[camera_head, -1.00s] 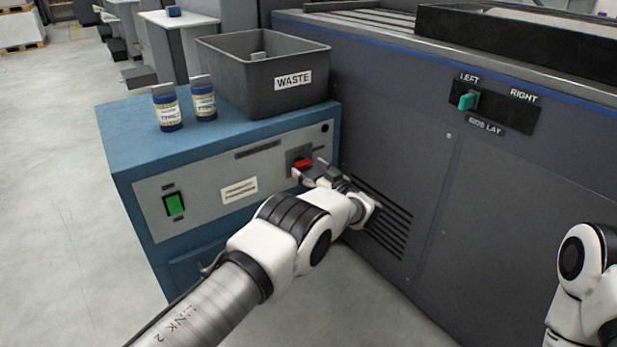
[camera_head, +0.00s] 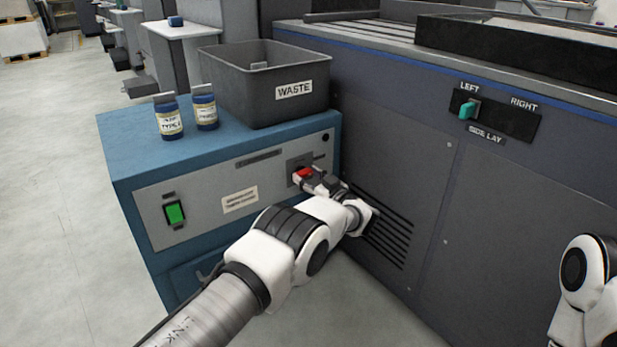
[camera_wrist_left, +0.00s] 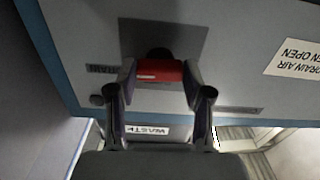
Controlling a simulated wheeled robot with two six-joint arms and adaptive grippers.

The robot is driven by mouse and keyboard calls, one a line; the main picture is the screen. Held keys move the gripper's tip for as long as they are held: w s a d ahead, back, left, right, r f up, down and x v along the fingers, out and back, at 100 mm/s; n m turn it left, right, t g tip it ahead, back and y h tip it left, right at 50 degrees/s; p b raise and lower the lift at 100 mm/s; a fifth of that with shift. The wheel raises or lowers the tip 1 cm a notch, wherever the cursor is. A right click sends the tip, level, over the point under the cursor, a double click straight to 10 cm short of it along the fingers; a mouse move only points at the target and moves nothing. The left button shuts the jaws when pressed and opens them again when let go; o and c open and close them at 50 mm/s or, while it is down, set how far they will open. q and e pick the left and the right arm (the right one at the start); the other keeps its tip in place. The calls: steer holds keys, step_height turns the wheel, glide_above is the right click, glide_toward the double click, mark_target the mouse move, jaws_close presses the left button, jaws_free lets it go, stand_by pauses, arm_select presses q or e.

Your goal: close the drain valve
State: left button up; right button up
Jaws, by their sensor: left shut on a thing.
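The drain valve's red handle (camera_head: 304,173) sits on a dark plate at the right end of the blue cabinet's grey front panel. In the left wrist view the red handle (camera_wrist_left: 160,71) lies crosswise between the two fingers. My left gripper (camera_head: 310,178) is at the handle, and in the wrist view its fingertips (camera_wrist_left: 159,85) are shut on the handle's two ends. The fingers partly hide the valve in the head view. Only a link of my right arm shows at the right edge; its gripper is out of view.
A green switch (camera_head: 175,212) is on the panel's left. The dark press side (camera_head: 390,130) with a green lever (camera_head: 469,108) stands close on the right.

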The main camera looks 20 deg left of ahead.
arm_select(q)
steer(key=n, duration=0.4)
steer(key=shift+p, duration=0.3)
steer(key=n, duration=0.9)
steer(key=shift+p, duration=0.35)
steer(key=shift+r+n, duration=0.1)
steer(key=shift+n, duration=2)
steer(key=o, duration=1.2)
steer(key=shift+a, duration=0.1)
steer(key=shift+c, duration=0.2)
